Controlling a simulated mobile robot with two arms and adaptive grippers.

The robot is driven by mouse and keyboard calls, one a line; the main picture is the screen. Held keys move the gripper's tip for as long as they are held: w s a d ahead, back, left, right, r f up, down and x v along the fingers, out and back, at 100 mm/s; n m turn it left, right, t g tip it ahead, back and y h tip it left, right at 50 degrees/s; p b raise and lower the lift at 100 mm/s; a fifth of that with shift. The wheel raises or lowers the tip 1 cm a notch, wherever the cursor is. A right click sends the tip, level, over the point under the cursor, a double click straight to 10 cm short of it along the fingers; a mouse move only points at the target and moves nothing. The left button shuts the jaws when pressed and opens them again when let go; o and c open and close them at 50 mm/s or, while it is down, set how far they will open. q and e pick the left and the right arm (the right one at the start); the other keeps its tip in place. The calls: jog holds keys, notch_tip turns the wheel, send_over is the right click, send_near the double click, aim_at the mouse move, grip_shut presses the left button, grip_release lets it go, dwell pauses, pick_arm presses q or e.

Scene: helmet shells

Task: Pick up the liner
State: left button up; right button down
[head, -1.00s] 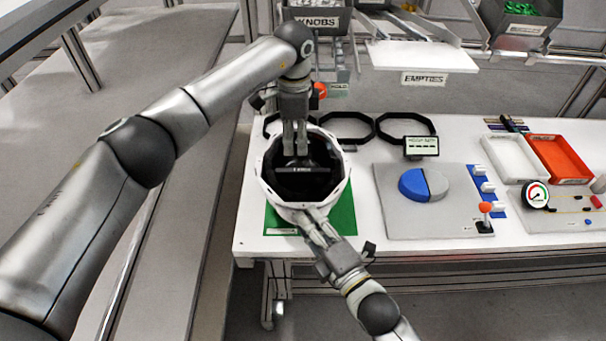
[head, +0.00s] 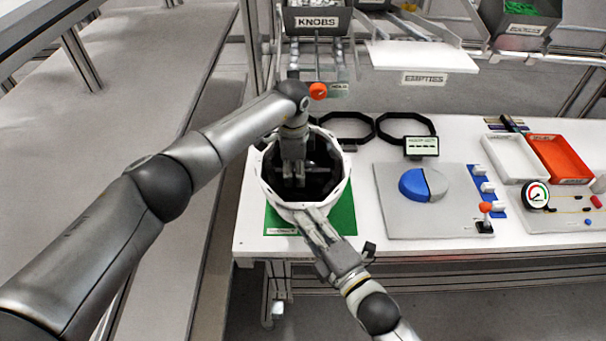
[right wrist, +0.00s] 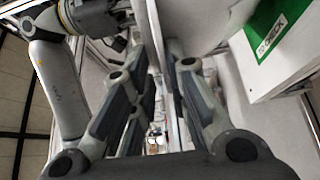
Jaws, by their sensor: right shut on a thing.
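A white helmet shell (head: 342,190), open side up, stands over a green mat (head: 343,217) at the left end of the white table. Its inside is black, and I cannot clearly tell a separate liner from the dark interior. My left gripper (head: 294,180) reaches down from above into the shell's opening; whether its fingers are apart or closed on something is unclear. My right gripper (head: 309,215) is shut on the shell's near rim. In the right wrist view, its fingers frame a pale surface of the shell (right wrist: 190,25).
Black octagonal frames (head: 405,127) lie behind the shell. A grey board with a blue and grey disc (head: 423,185), a small display (head: 421,147) and white and orange trays (head: 560,158) are to the right. A knobs bin (head: 317,22) hangs above.

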aim_at(294, 169)
pick_arm(q)
grip_shut()
pick_arm(e)
jog(key=shift+s+f, duration=0.1)
jog(key=shift+f, duration=0.3)
pick_arm(q)
jog(key=shift+r, duration=0.15)
notch_tip(294, 169, up, 10)
jog(key=shift+f, duration=0.1)
pick_arm(e)
jog(key=c, duration=1.7)
grip_release()
pick_arm(q)
jog(key=shift+w+f, duration=0.15)
pick_arm(e)
jog(key=o, duration=0.4)
jog(key=shift+w, duration=0.2)
jog(key=shift+r, duration=0.15)
